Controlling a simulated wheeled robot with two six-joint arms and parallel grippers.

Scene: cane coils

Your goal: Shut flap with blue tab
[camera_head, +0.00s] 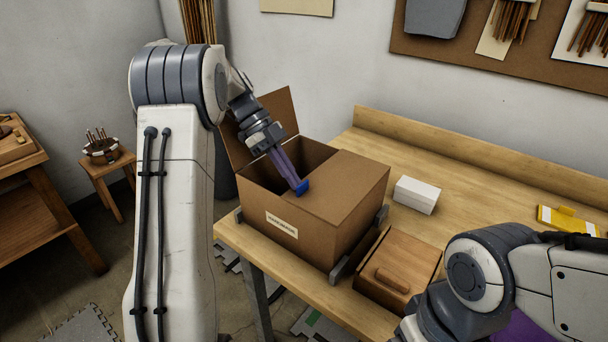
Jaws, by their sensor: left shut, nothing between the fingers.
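A brown cardboard box (344,238) with a paper label stands near the left end of the wooden table. Its right flap (345,183) lies about flat over the right half of the opening. A blue tab (303,187) shows at this flap's left edge. My left gripper (297,183) is shut and empty, pointing down and right, with its fingertips at the blue tab; I cannot tell whether they touch it. Another flap (277,112) stands up at the box's far left side, and the left part of the opening is uncovered. My right gripper is not in view.
A lidded wooden box (398,270) stands close to the right of the cardboard box. A small white box (416,194) and a yellow item (566,220) lie on the wooden table (470,190). My right arm covers the lower right. The table's middle is clear.

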